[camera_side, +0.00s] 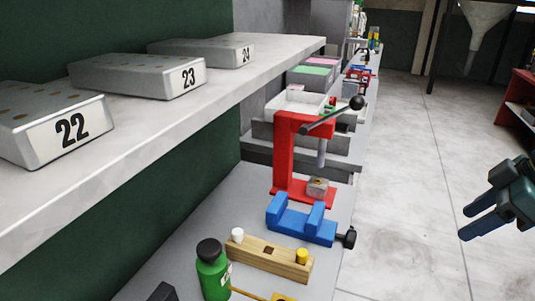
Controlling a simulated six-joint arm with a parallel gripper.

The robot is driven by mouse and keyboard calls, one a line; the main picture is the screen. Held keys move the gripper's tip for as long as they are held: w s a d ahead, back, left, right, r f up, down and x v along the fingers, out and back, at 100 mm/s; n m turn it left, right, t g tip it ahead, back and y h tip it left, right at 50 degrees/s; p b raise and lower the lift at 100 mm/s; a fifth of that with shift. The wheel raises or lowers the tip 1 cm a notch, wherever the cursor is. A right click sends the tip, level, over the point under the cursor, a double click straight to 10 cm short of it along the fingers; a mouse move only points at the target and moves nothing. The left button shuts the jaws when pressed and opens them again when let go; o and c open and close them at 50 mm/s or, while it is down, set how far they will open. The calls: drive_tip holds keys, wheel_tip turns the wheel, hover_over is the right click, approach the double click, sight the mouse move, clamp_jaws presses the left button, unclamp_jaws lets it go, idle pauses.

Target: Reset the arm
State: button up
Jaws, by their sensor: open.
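My gripper (472,220) is at the right edge of the side view, dark teal, its two fingers pointing left and apart. It is open, with nothing between the fingers. It hangs in the air over the tiled floor, to the right of the bench and apart from everything on it. The rest of my arm is cut off by the picture's right edge.
On the bench (200,215) stand a red press (285,160), a blue vise (300,222), a wooden block (265,258) with white and yellow pegs, and a green bottle (212,275). A shelf (120,190) above holds numbered blocks. Floor (400,200) between bench and gripper is clear.

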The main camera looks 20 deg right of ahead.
drive_tip(key=s+d+r+m+h, duration=0.2)
drive_tip(key=s+d+r+m, duration=0.2)
drive_tip(key=s, duration=0.3)
drive_tip(key=shift+d+m+t, duration=0.4)
drive_tip(key=shift+d+m, duration=0.05)
drive_tip(key=shift+m, duration=0.45)
